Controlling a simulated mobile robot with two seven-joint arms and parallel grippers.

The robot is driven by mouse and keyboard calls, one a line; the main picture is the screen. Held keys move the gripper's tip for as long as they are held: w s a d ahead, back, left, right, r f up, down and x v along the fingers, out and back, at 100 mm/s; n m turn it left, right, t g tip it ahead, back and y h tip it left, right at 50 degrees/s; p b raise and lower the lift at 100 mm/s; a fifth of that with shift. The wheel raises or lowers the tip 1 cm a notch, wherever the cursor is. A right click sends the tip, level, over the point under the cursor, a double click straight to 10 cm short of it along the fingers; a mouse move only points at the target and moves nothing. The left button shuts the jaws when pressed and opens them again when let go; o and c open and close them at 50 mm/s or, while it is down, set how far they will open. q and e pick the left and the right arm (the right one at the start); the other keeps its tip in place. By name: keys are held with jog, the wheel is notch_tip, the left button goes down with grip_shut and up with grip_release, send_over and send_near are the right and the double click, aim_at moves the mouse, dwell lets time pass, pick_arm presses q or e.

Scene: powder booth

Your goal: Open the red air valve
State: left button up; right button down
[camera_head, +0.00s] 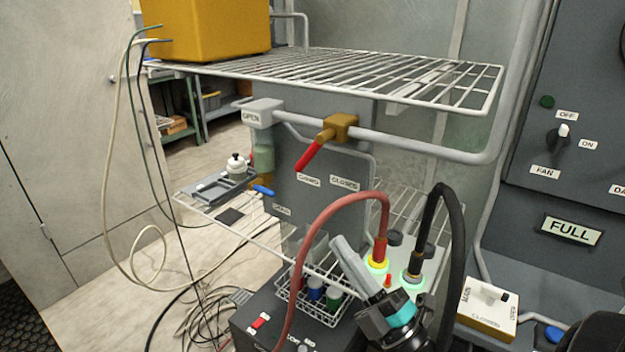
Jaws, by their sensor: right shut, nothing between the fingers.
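The red air valve has a red lever (308,157) on a brass body (338,127), set on a grey pipe. The lever slants down and to the left from the body. Small labels sit on the grey panel (335,215) below it; one at the right reads CLOSED. My right gripper (340,243) comes up from the bottom, tilted up and left. Its fingers are shut and empty, below the lever and apart from it in the picture. My left gripper is not in view.
A wire shelf (440,82) with a yellow box (205,28) hangs above the valve. A red hose (330,212) and a black hose (457,230) arch beside my right gripper. A blue lever (263,190) is lower left. A dark control panel (575,190) stands at right.

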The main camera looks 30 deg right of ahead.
jog(key=p, duration=0.1)
send_near(313, 152)
jog(key=w+a, duration=0.4)
jog(key=a, duration=0.1)
jog(key=shift+n+y, duration=0.3)
jog(key=shift+n, duration=0.1)
jog(key=shift+w+d+r, duration=0.3)
jog(key=shift+w+d, duration=0.4)
jog(key=shift+w, duration=0.05)
jog(key=shift+w+d+r, duration=0.3)
jog(key=shift+w+d, duration=0.4)
jog(key=shift+w, duration=0.05)
